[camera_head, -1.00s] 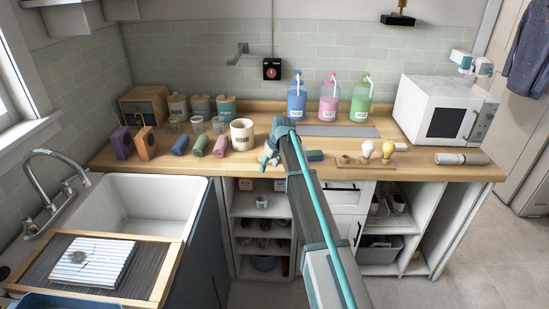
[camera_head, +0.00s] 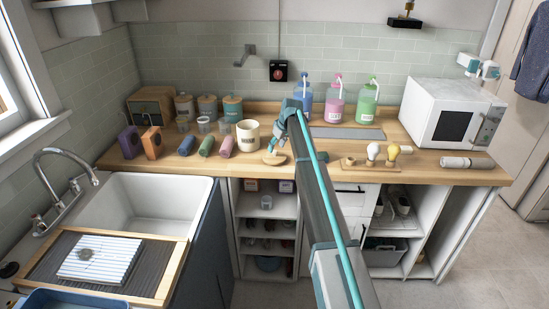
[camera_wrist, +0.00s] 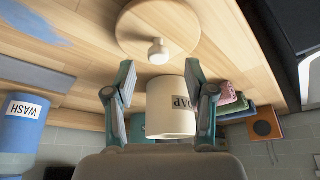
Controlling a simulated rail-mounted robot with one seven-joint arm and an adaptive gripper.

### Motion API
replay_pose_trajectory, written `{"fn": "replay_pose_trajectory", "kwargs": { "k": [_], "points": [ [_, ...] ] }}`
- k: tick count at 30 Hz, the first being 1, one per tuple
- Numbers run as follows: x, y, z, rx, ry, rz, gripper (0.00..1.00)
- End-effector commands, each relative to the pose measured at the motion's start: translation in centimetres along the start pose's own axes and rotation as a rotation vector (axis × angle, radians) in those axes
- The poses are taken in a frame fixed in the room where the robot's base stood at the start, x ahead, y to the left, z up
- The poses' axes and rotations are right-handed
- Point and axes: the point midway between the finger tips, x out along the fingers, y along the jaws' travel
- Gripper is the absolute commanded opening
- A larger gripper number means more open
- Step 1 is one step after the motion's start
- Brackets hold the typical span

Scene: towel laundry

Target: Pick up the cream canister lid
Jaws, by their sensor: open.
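The cream canister lid (camera_wrist: 150,12) is a round wooden disc with a small pale knob (camera_wrist: 158,51). It lies flat on the wooden counter, and in the head view the lid (camera_head: 274,159) is in front of and right of the open cream canister (camera_head: 248,137). In the wrist view the canister (camera_wrist: 170,105), labelled SOAP, shows between my fingers. My gripper (camera_wrist: 160,74) is open and empty. Its fingertips point at the lid, one on each side of the knob's line, apart from the knob. In the head view my gripper (camera_head: 279,144) is just above the lid.
Blue, green and pink rolls (camera_head: 206,146) lie left of the canister. Pump bottles (camera_head: 335,102) stand behind my arm. A board with bulbs (camera_head: 372,165) and a microwave (camera_head: 452,112) are at right. The sink (camera_head: 150,205) is at left.

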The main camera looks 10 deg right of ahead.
Motion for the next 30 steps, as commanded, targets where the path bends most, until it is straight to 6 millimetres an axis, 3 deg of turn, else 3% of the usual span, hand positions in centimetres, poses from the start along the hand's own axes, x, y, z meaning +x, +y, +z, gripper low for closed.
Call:
{"fn": "replay_pose_trajectory", "kwargs": {
  "k": [10, 18, 27, 30],
  "points": [
    [4.0, 0.2, -0.1, 0.0, -0.001, -0.001, 0.54],
    [4.5, 0.2, -0.1, 0.0, 0.001, 0.0, 0.54],
    [4.5, 0.2, -0.1, 0.0, 0.0, 0.0, 0.04],
    [4.5, 0.2, -0.1, 0.0, 0.001, 0.0, 0.0]
  ]
}}
